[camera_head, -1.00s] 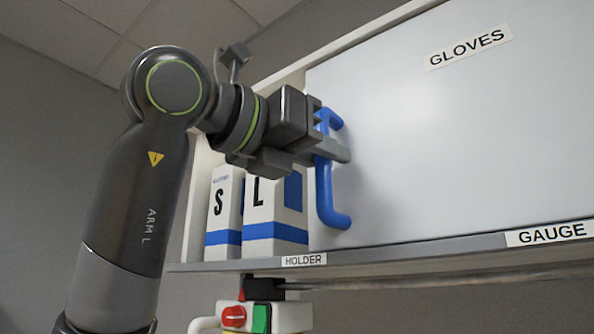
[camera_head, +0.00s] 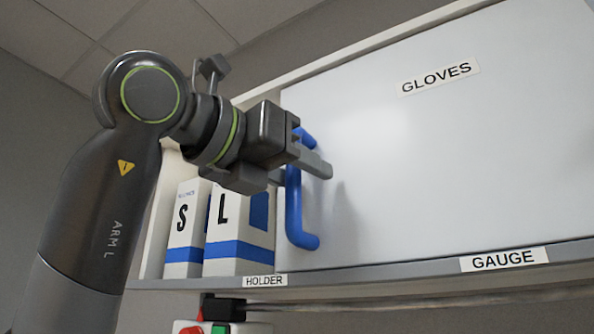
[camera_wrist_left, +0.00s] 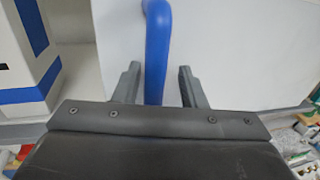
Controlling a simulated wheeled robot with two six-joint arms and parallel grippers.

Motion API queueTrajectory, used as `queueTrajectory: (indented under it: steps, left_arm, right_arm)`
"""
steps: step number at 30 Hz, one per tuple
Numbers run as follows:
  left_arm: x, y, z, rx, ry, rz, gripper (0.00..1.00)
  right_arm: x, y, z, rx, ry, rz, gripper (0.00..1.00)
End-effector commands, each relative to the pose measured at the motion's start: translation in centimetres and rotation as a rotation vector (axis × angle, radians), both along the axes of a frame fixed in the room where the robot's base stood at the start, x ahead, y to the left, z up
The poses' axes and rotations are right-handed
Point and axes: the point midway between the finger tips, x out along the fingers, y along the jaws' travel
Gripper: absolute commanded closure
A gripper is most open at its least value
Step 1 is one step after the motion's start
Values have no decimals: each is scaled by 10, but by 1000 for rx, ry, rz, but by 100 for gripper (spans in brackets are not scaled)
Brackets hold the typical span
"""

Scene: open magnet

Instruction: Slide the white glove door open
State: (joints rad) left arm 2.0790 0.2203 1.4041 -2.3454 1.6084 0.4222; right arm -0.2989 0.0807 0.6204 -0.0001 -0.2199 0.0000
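The white glove door (camera_head: 395,165), labelled GLOVES, is a large flat panel at the right of the head view. Its blue handle (camera_head: 297,222) is an upright bar near the door's left edge; it also shows in the left wrist view (camera_wrist_left: 157,45). My left gripper (camera_head: 301,171) is at the handle. In the wrist view its fingers (camera_wrist_left: 160,84) stand one on each side of the bar, with a gap on both sides. It is open around the handle. The door covers the right part of the cabinet. My right gripper is not in view.
White boxes marked S (camera_head: 185,222) and L (camera_head: 232,262) stand on the shelf left of the door. The shelf edge (camera_head: 380,268) bears HOLDER and GAUGE labels. A device with red and green controls (camera_head: 220,328) sits below. The wrist view shows clutter at lower right.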

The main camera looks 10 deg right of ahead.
Motion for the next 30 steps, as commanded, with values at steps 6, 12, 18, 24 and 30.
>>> queueTrajectory:
  steps: [6,12,18,24,30]
  left_arm:
    - [-7,9,-2,0,-1,2,62]
    - [-34,40,-4,-3,-5,4,62]
    - [-67,78,-4,-2,-3,4,62]
    - [-95,109,-3,-2,-3,2,62]
    - [-111,127,-1,0,0,0,62]
  right_arm:
    - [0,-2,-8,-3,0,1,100]
    - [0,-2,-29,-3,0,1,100]
    - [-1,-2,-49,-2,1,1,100]
    - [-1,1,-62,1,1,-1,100]
    - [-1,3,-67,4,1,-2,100]
